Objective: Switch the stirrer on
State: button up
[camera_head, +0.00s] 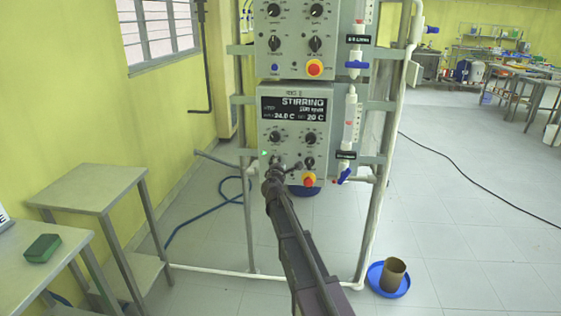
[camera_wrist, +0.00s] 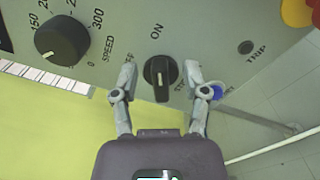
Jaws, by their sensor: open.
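The lower control box (camera_head: 296,133) carries a display (camera_head: 294,109) that reads STIRRING. In the wrist view, a black rotary switch (camera_wrist: 160,78) with a pale pointer line sits by the word ON. My gripper (camera_wrist: 160,68) is open, with one finger on each side of this switch. Small gaps seem to show between the fingers and the switch; contact is hard to judge. In the head view, my gripper (camera_head: 276,168) is at the lower left of the box front and hides part of it. A green light (camera_head: 264,153) glows beside it.
A black SPEED knob (camera_wrist: 62,41) is left of the switch, and a red-yellow stop button (camera_head: 308,180) is to its right. A second control box (camera_head: 292,40) is above. Tables stand at the left. A blue dish (camera_head: 376,280) with a brown pot is on the floor.

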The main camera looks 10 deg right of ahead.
jog(key=v, duration=0.9)
jog(key=shift+s, duration=0.35)
jog(key=shift+a, duration=0.1)
jog(key=s+d+f+m+g+h, duration=0.1)
jog(key=s+d+f+m+g, duration=0.35)
jog(key=s+m, duration=0.25)
jog(key=s+d+f+m+g+h, duration=0.1)
jog(key=s+d+f+m+g, duration=0.3)
jog(key=s+f+m+g, duration=0.25)
jog(key=s+a+f+m+g+y, duration=0.2)
jog(key=s+y, duration=0.1)
jog(key=s, duration=0.4)
jog(key=s+a+f+m+g+y+p, duration=0.1)
jog(key=s+a+f+m+g+y, duration=0.15)
jog(key=s, duration=0.35)
jog(key=s+a+f+m+g+y, duration=0.2)
jog(key=s+a, duration=0.1)
jog(key=s, duration=0.4)
notch_tip(320, 180, up, 17)
jog(key=p, duration=1.7)
jog(key=shift+d, duration=0.3)
